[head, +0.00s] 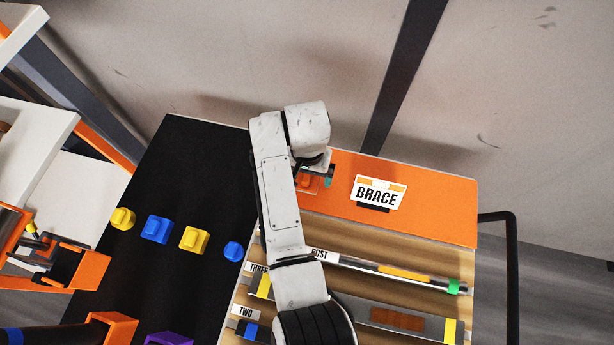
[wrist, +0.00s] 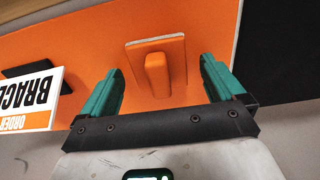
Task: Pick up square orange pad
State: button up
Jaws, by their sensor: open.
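The square orange pad (wrist: 178,64) lies on the orange panel, with a raised orange handle (wrist: 156,75) standing on it. In the wrist view my gripper (wrist: 160,88) is open, with one teal finger on each side of the handle and a gap to it on both sides. In the head view my gripper (head: 325,175) is partly hidden by my arm, over the left end of the orange panel. A bit of orange shows beside it there, and I cannot tell the pad clearly.
A BRACE card (head: 379,192) stands on the orange panel (head: 440,215), right of my gripper. Yellow and blue knobbed pieces, such as a blue one (head: 157,229), sit on the black surface (head: 190,160) at left. Labelled bars (head: 405,275) lie on the wooden rack in front.

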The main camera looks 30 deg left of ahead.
jog(key=shift+c, duration=0.3)
jog(key=c, duration=1.1)
jog(key=shift+r, duration=0.15)
jog(key=shift+r, duration=0.5)
jog(key=shift+s+a+r+p, duration=0.45)
jog(key=shift+s+a+r, duration=0.5)
jog(key=shift+s+r, duration=1.1)
jog(key=shift+s+a+r+p, duration=0.5)
jog(key=shift+s+a+r, duration=0.45)
jog(key=shift+s+r, duration=1.1)
jog(key=shift+s+a+r+p, duration=0.45)
jog(key=shift+s+a+r, duration=0.5)
jog(key=shift+s+r, duration=1.1)
jog(key=shift+s+f, duration=0.25)
